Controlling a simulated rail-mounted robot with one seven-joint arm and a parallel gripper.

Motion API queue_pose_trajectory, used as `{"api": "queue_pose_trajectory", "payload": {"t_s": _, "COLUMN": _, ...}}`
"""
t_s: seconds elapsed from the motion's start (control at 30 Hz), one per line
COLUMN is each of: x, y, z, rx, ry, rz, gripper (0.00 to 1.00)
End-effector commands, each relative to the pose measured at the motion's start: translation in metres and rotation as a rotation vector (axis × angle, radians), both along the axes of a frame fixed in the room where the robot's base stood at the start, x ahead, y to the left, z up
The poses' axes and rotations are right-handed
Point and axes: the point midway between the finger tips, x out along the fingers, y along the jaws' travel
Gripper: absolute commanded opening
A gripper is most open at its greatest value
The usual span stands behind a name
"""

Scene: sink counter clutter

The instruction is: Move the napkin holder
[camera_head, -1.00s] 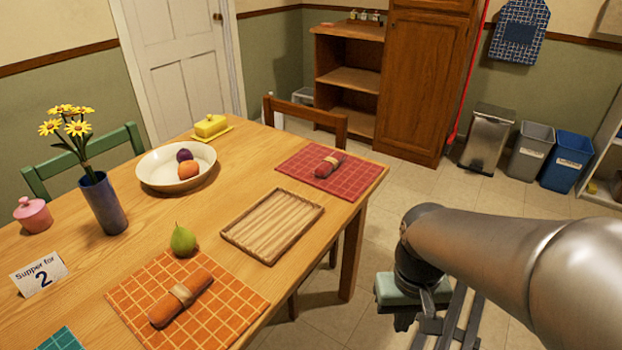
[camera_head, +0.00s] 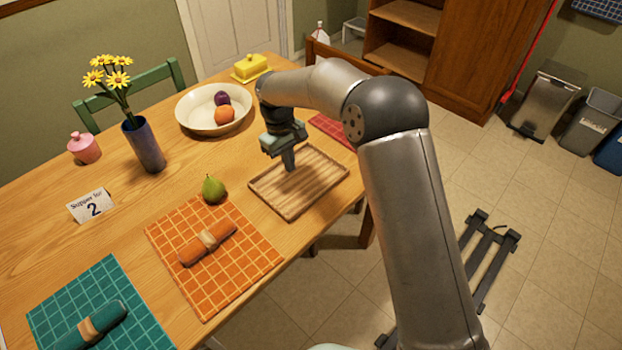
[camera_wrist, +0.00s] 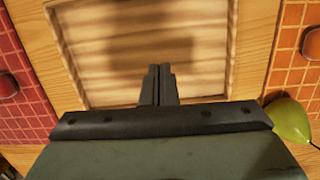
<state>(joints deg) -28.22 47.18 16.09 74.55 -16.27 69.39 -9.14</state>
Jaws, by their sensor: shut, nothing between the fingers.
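I cannot pick out a napkin holder standing in view. An orange rolled napkin (camera_head: 195,250) with a tan band lies on an orange checked placemat (camera_head: 245,265). A teal rolled napkin (camera_head: 112,316) with a tan band lies on a teal placemat (camera_head: 60,300). A dark red roll (camera_wrist: 8,86) shows in the wrist view on a red placemat (camera_wrist: 28,108); my arm hides it in the head view. My gripper (camera_head: 289,167) is shut and empty, pointing down above an empty wooden tray (camera_head: 308,190). The fingertips (camera_wrist: 160,70) and the tray (camera_wrist: 215,45) also show in the wrist view.
A green pear (camera_head: 213,189) sits beside the tray. Bare table lies left of the pear.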

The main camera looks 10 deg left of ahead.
Motion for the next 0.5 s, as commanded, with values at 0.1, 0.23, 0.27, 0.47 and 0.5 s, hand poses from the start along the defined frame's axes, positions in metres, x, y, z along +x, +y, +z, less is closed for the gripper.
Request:
{"api": "queue_pose_trajectory", "payload": {"t_s": 0.1, "x": 0.001, "y": 0.026, "z": -0.011, "rx": 0.003, "ry": 0.013, "rz": 0.042, "gripper": 0.0}}
{"api": "queue_pose_trajectory", "payload": {"t_s": 0.23, "x": -0.001, "y": 0.031, "z": -0.015, "rx": 0.004, "ry": 0.016, "rz": 0.054, "gripper": 0.0}}
{"api": "queue_pose_trajectory", "payload": {"t_s": 0.27, "x": -0.001, "y": 0.029, "z": -0.015, "rx": 0.004, "ry": 0.016, "rz": 0.054, "gripper": 0.0}}
{"api": "queue_pose_trajectory", "payload": {"t_s": 0.47, "x": -0.015, "y": 0.004, "z": -0.014, "rx": 0.002, "ry": 0.015, "rz": 0.052, "gripper": 0.0}}
{"api": "queue_pose_trajectory", "payload": {"t_s": 0.5, "x": -0.019, "y": -0.003, "z": -0.013, "rx": 0.002, "ry": 0.015, "rz": 0.052, "gripper": 0.0}}
